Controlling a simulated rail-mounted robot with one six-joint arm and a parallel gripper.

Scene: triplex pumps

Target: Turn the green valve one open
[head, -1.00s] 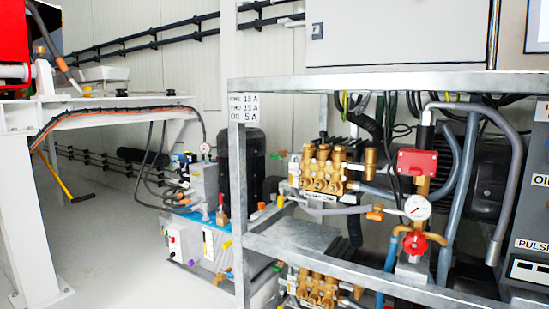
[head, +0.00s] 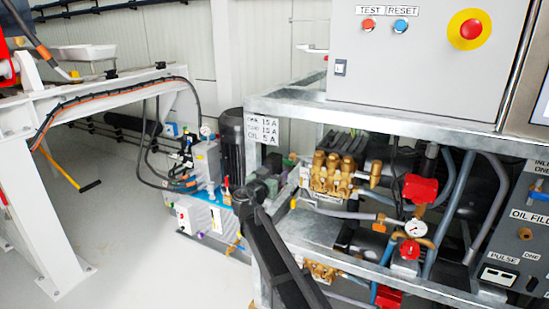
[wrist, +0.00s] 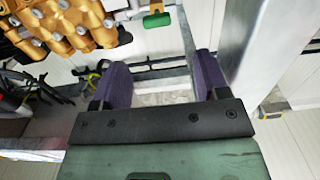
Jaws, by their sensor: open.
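In the wrist view a small green valve handle (wrist: 157,19) shows at the top, to the right of the brass pump block (wrist: 65,25). I cannot read a label that marks it as valve one. My gripper (wrist: 162,82) is open, its two purple fingers apart with nothing between them. The handle lies beyond the fingertips in the picture, not between them. In the head view my gripper (head: 277,171) is at the left end of the upper pump shelf, beside the brass pump (head: 333,175). The handle is hard to tell apart from my gripper there.
A galvanised frame post (wrist: 252,50) stands close to the right of my fingers in the wrist view. Red valves (head: 420,188) and a pressure gauge (head: 416,229) are right of the pump. A grey control box (head: 425,60) is above. Open floor (head: 130,235) lies left.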

